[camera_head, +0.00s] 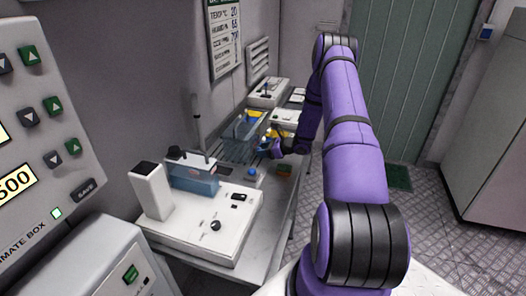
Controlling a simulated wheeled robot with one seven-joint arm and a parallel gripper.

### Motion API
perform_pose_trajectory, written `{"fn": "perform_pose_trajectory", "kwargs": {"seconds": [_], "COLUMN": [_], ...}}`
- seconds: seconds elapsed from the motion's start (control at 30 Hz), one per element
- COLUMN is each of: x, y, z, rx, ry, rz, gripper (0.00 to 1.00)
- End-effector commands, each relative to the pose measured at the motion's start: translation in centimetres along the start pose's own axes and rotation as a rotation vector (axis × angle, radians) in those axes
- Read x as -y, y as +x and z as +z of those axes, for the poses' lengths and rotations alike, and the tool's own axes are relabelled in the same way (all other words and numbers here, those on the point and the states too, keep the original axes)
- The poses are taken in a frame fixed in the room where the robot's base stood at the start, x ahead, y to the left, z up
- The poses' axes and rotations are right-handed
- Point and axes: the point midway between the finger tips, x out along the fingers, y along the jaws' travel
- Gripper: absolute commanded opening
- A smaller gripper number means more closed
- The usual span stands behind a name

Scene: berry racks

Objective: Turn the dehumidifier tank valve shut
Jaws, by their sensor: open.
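A white bench unit (235,235) with a clear blue-tinted tank (193,181) stands near the front of the bench; it may be the dehumidifier. A black knob (215,226) sits on its top face, and a small blue cap (252,172) shows at its far right corner. I cannot tell which part, if any, is the tank valve. My gripper (270,147) is small in view, farther back over the bench beside a clear bin (240,140). It is open, and its fingertips are partly lost against blue and yellow things there. Contact cannot be made out.
A control box (45,130) with green and dark arrow buttons fills the left edge. More white units (268,92) stand at the back of the bench. A thin upright rod (197,120) rises by the wall. The metal floor (425,235) to the right is clear.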

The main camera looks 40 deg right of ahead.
Motion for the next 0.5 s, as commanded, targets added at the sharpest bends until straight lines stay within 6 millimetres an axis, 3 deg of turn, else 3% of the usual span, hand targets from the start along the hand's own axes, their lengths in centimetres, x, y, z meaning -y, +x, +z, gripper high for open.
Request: {"fn": "perform_pose_trajectory", "kwargs": {"seconds": [0.33, 0.5], "x": [0.02, 0.01], "y": [0.36, 0.35], "z": [-0.02, -0.02], "rx": [0.0, 0.0], "ry": [0.0, 0.0], "rz": [0.0, 0.0], "gripper": [0.51, 0.12]}}
